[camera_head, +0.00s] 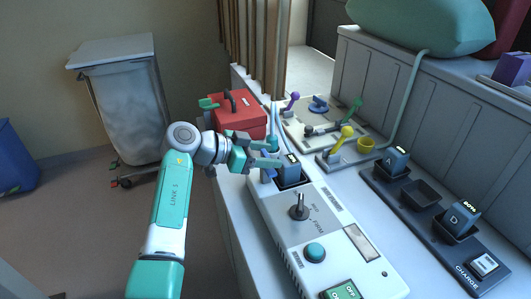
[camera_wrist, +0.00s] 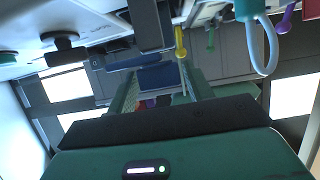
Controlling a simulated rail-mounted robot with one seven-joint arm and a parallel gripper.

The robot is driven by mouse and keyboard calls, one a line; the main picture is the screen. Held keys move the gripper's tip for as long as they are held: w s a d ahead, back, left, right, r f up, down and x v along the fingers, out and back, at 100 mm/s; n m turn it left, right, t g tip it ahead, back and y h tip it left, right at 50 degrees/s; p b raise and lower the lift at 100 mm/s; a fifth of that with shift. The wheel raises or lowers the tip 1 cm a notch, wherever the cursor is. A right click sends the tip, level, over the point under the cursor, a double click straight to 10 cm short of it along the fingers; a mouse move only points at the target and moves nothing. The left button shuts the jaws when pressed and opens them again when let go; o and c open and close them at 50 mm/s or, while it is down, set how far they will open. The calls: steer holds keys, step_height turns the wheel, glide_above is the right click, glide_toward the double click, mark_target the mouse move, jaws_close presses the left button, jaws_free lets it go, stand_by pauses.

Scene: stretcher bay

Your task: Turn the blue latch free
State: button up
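A blue latch (camera_head: 267,176) shows partly at the left of a dark blue battery block (camera_head: 289,174) on the grey device. My gripper (camera_head: 278,156) is just above and left of the battery, its two fingers apart. In the wrist view, a blue bar (camera_wrist: 135,63) that looks like the latch lies beyond the fingertips, near a blue block (camera_wrist: 160,77). My gripper (camera_wrist: 162,90) shows open there with nothing clearly between its fingers. Whether a finger touches the latch I cannot tell.
The grey device (camera_head: 330,222) has a selector knob (camera_head: 299,207) and a teal button (camera_head: 315,252). A teal hose plug (camera_head: 272,143) is close to my gripper. A red box (camera_head: 238,115) stands behind. Lever panels (camera_head: 322,127) and a charging rack (camera_head: 420,194) lie to the right.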

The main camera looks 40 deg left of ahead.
steer(key=shift+o, duration=0.6)
steer(key=shift+s+r, duration=0.1)
steer(key=shift+r, duration=0.1)
steer(key=p+v, duration=0.2)
steer(key=v, duration=0.5)
steer(key=shift+s+a, duration=0.2)
steer(key=shift+s, duration=0.05)
